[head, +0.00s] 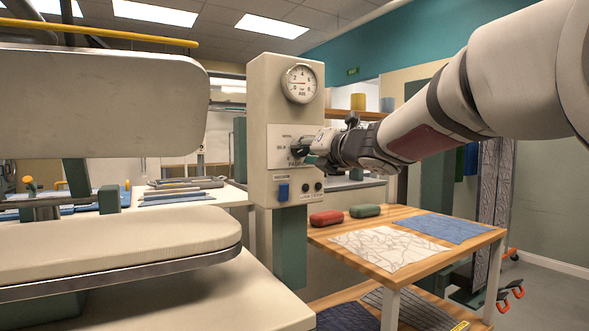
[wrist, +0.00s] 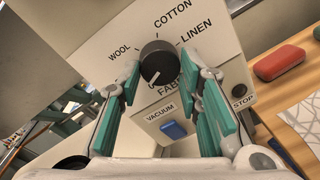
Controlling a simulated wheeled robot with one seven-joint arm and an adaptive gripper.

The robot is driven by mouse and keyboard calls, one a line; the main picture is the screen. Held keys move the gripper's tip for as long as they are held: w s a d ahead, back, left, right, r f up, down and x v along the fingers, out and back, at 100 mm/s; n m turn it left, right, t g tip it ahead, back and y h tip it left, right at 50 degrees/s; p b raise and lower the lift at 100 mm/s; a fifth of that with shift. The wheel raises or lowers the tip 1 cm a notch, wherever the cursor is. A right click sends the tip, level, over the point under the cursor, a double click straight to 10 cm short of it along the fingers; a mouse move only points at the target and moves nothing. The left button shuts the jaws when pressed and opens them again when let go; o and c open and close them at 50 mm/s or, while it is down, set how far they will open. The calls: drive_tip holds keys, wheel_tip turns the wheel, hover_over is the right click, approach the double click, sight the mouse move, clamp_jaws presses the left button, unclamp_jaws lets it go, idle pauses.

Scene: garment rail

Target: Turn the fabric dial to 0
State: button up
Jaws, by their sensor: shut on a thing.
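The fabric dial (wrist: 156,62) is a round black knob on the white panel of the press's control column. A pale mark on it points down and slightly left in the wrist view. WOOL, COTTON and LINEN are printed around its upper side; any 0 mark is not visible. My gripper (wrist: 158,78) has its teal-padded fingers on either side of the dial and is shut on it. In the head view my gripper (head: 303,147) reaches the panel (head: 281,140) from the right and hides most of the dial.
A pressure gauge (head: 299,83) sits above the panel. A blue vacuum switch (wrist: 173,130) and the STOP button are below. The pressing machine (head: 100,100) stands left. A wooden table (head: 480,240) at right holds cloths, a red case (head: 326,217) and a green case (head: 365,210).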

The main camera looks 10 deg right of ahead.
drive_tip(key=shift+f+n+b, duration=0.2)
drive_tip(key=shift+n+b, duration=1.6)
drive_tip(key=shift+b, duration=0.1)
drive_tip(key=shift+r, duration=0.1)
drive_tip(key=o, duration=1.2)
drive_tip(key=shift+w, duration=0.1)
drive_tip(key=v, duration=1.2)
